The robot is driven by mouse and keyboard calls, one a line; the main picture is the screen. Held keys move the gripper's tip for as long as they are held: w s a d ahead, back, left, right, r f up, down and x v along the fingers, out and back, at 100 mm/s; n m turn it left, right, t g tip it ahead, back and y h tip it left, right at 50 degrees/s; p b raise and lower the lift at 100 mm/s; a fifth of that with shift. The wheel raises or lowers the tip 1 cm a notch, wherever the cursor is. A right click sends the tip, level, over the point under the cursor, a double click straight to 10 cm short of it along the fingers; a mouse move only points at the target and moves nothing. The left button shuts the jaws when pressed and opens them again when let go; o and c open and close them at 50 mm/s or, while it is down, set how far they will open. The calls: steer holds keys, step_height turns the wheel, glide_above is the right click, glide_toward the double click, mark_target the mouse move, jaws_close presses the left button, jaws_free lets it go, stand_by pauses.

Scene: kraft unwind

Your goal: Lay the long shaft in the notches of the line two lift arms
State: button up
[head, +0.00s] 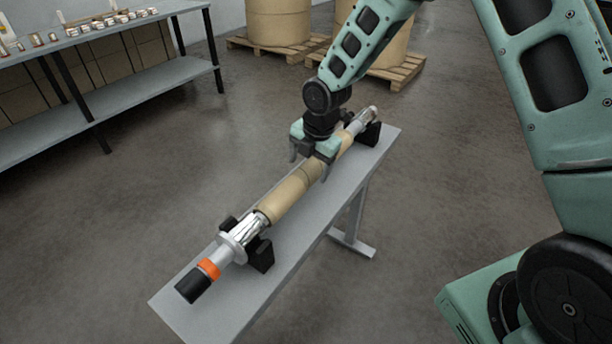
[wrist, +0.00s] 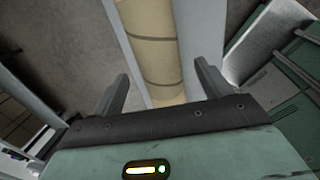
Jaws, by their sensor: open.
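The long shaft (head: 291,193) lies lengthwise above a narrow grey bench, with a tan sleeve along its middle and bright metal ends. Its near end has a flange, an orange band and a black tip. It rests in two black cradles, the near one (head: 260,254) and the far one (head: 371,133). My gripper (head: 308,172) is over the middle of the shaft, its fingers spread on either side of the tan sleeve. In the wrist view the sleeve (wrist: 150,45) passes between the open fingers. The lift arms are not recognisable in these views.
The grey bench (head: 300,255) stands on open concrete floor. A long shelf table (head: 100,40) with small items is at the upper left. Large tan rolls (head: 278,20) stand on wooden pallets (head: 400,73) at the back.

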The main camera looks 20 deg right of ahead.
mark_target(307, 168)
steer(key=shift+w+a+f, duration=0.1)
steer(key=shift+w+f, duration=0.05)
steer(key=shift+f, duration=0.65)
steer(key=shift+w+a+f, duration=0.1)
steer(key=shift+w+f, duration=0.05)
steer(key=shift+f, duration=0.7)
steer(key=shift+w+a+f, duration=0.1)
steer(key=shift+w+f, duration=0.05)
steer(key=shift+f, duration=0.65)
jaws_close()
steer(key=c, duration=0.6)
jaws_free()
steer(key=shift+r, duration=0.15)
steer(key=c, duration=0.9)
steer(key=shift+o, duration=0.2)
steer(key=shift+r+p, duration=0.15)
steer(key=shift+p, duration=0.15)
steer(key=shift+r+p, duration=1.85)
steer(key=shift+r, duration=0.45)
